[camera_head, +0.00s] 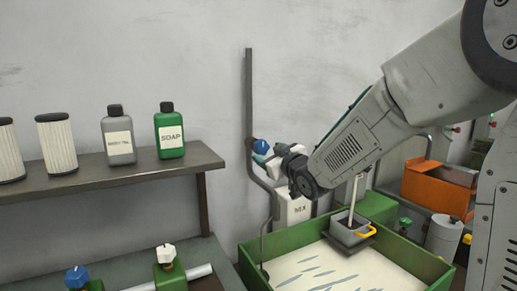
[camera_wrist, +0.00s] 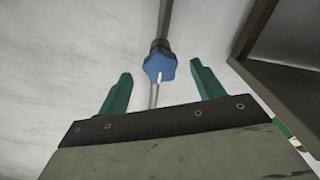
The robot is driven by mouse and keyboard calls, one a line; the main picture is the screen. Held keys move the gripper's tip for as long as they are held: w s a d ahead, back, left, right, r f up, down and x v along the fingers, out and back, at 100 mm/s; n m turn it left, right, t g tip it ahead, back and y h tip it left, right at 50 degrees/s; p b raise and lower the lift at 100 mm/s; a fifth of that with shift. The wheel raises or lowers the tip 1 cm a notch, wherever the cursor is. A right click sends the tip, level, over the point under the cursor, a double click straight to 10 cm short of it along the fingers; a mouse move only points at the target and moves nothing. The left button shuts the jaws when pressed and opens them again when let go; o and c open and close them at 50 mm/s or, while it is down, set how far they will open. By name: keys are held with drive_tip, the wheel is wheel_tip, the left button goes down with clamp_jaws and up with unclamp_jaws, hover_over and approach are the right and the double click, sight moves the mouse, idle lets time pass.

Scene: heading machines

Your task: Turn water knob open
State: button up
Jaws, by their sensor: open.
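The water knob (camera_head: 261,146) is a blue, lobed handle on a grey vertical pipe (camera_head: 249,95) against the wall. In the wrist view the blue knob (camera_wrist: 159,67) sits ahead of my gripper (camera_wrist: 162,82), between the lines of its two green fingers and a little beyond the tips. The fingers are spread wide and appear apart from the knob. A thin pale line, perhaps a pointer or pipe, runs below the knob. In the head view my gripper (camera_head: 262,158) is at the knob, and its fingers are mostly hidden or too small to make out.
A shelf (camera_head: 110,174) at left holds a green soap bottle (camera_head: 169,136), a grey bottle (camera_head: 119,140) and white filters. A green tray (camera_head: 300,243) stands below my arm. An orange bin (camera_head: 425,188) is at right. Another blue knob (camera_head: 77,277) is at lower left.

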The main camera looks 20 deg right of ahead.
sight(258, 147)
drive_tip(key=w, duration=0.2)
drive_tip(key=w+a, duration=0.1)
drive_tip(key=w, duration=0.4)
drive_tip(key=shift+w+a, duration=0.1)
drive_tip(key=shift+a, duration=0.15)
drive_tip(key=c, duration=1)
